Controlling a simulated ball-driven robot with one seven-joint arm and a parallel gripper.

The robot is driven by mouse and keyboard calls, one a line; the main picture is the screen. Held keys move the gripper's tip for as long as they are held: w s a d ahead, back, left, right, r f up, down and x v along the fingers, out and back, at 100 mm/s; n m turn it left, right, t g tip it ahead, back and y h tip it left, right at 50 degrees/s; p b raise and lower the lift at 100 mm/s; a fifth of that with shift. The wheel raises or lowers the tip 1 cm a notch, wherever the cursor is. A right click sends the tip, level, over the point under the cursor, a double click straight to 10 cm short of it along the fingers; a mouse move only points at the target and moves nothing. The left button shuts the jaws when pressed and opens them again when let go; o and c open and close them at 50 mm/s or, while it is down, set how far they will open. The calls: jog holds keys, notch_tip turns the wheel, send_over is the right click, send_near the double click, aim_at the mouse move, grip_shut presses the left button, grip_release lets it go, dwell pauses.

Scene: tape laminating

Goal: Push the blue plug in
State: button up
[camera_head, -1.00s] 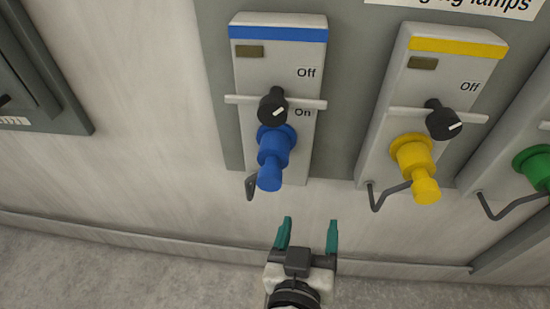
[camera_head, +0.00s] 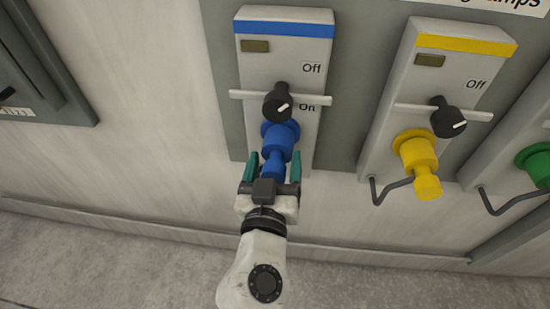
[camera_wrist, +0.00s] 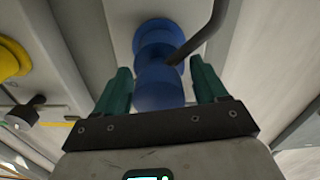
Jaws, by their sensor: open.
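The blue plug (camera_head: 278,141) sticks out from the lower part of the blue-striped panel unit (camera_head: 283,60), below its black knob (camera_head: 277,103). My gripper (camera_head: 273,167) is open, with its teal fingers on either side of the plug's outer end. In the wrist view the plug (camera_wrist: 160,75) lies between the open fingers (camera_wrist: 160,88), with a gap visible at each side. A dark bent rod (camera_wrist: 203,35) runs beside the plug there. The gripper base hides part of the plug's end in the head view.
A yellow plug (camera_head: 417,158) and its knob (camera_head: 448,118) stand to the right, with a bent rod (camera_head: 390,189) beside it. A green plug (camera_head: 538,163) is at the far right edge. A grey box (camera_head: 40,75) is on the wall at left. The wall below the panel is clear.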

aim_at(278, 144)
jog(key=shift+w, duration=0.25)
jog(key=shift+c, duration=0.5)
jog(key=c, duration=1.1)
jog(key=w+b, duration=0.2)
jog(key=w, duration=0.2)
jog(key=shift+w+d+f, duration=0.1)
jog(key=shift+w, duration=0.3)
jog(key=o, duration=1.1)
jog(key=shift+o, duration=0.5)
jog(key=shift+w, duration=0.1)
